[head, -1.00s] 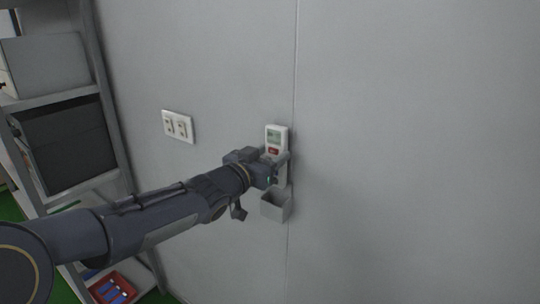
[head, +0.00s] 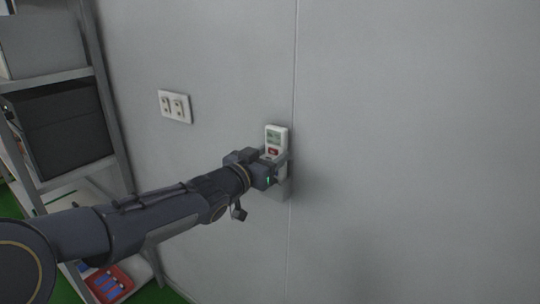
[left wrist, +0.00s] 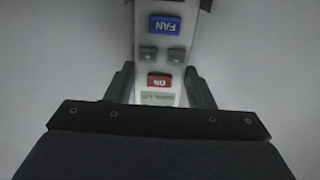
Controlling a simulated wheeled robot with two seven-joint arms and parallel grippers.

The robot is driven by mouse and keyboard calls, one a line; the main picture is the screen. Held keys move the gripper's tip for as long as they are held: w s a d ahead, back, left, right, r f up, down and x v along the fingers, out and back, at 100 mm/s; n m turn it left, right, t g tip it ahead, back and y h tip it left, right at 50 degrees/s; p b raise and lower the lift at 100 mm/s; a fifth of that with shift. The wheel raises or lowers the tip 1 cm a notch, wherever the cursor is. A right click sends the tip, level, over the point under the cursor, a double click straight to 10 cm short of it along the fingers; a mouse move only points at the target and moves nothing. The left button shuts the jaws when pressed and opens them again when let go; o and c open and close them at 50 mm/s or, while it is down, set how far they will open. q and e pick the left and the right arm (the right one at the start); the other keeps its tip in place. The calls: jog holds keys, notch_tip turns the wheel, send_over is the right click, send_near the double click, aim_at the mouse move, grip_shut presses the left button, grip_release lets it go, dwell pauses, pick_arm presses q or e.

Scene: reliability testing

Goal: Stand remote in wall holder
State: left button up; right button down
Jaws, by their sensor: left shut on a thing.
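The remote (head: 277,138) is white with a small screen and a red button. It is upright against the grey wall. My left gripper (head: 277,166) is shut on its sides in the head view. In the left wrist view the remote (left wrist: 165,60) shows upside down, with a blue FAN button and a red button between the fingers. The grey wall holder (head: 275,194) shows only partly, below the gripper. The remote's lower end is at the holder, but the gripper hides how far it is inside. My right gripper is not in view.
A white wall plate (head: 174,106) with two switches or sockets is left of the remote. A grey shelf rack (head: 112,110) with boxes stands at the left. A red bin (head: 110,284) sits low on it. The wall to the right is bare.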

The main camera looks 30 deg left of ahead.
pick_arm(q)
jog(key=o, duration=1.1)
jog(key=shift+o, duration=0.2)
jog(key=s, duration=0.7)
jog(key=shift+s+a+p, duration=0.3)
jog(key=shift+s+p, duration=0.05)
jog(key=shift+s, duration=0.05)
jog(key=s+d+f+n+g+y, duration=0.2)
jog(key=s+d+f+n+g, duration=0.15)
jog(key=s+f+g, duration=0.55)
jog(key=s+d+f+m+g+h, duration=0.1)
jog(key=s+d+f+g+h, duration=0.2)
jog(key=s+d+f, duration=0.5)
jog(key=s+f+h, duration=0.1)
jog(key=s, duration=0.3)
jog(key=shift+d+f+h, duration=0.3)
jog(key=shift+f, duration=0.05)
